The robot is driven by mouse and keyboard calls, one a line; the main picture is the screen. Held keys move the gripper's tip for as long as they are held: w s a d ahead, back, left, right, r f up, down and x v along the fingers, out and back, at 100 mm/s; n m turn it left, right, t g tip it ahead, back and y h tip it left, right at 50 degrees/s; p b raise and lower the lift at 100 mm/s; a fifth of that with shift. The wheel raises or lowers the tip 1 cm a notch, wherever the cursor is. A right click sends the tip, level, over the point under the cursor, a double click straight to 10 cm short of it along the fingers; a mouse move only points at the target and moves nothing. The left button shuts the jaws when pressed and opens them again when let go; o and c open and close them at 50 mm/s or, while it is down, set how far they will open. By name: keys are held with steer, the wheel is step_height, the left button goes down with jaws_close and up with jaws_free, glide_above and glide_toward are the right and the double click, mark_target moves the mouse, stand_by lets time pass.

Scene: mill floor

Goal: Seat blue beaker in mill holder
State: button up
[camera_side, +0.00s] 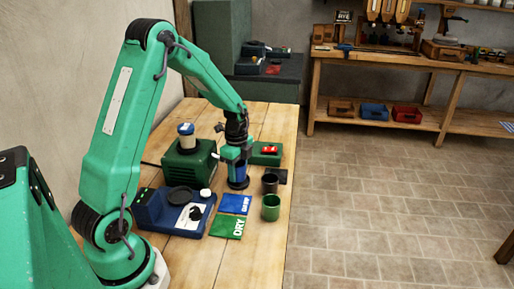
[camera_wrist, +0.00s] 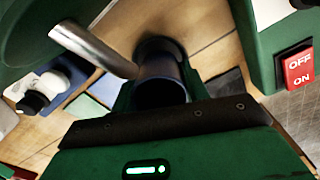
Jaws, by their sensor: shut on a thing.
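The blue beaker (camera_side: 238,172) is upright in my gripper (camera_side: 236,155), which is shut on it, just right of the green mill (camera_side: 188,162). A dark round rim shows at the beaker's foot; I cannot tell whether it is the holder or whether the beaker rests in it. In the wrist view the beaker (camera_wrist: 162,88) is dark and partly hidden by my gripper's green and black body. The mill's metal spout (camera_wrist: 95,48) points toward the beaker from the upper left.
A green switch box (camera_side: 265,152) with a red switch stands behind on the right. A dark cup (camera_side: 270,184) and a green cup (camera_side: 271,207) stand near the right edge. A blue scale (camera_side: 178,211) and blue (camera_side: 235,204) and green (camera_side: 227,227) cards lie in front.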

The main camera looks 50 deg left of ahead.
steer(key=shift+f, duration=0.65)
steer(key=shift+r, duration=0.85)
stand_by(0.6)
steer(key=shift+f, duration=0.85)
stand_by(1.0)
steer(key=o, duration=0.8)
steer(key=shift+c, duration=0.2)
steer(key=shift+r, duration=0.1)
step_height(320, 180, up, 11)
stand_by(1.0)
stand_by(0.5)
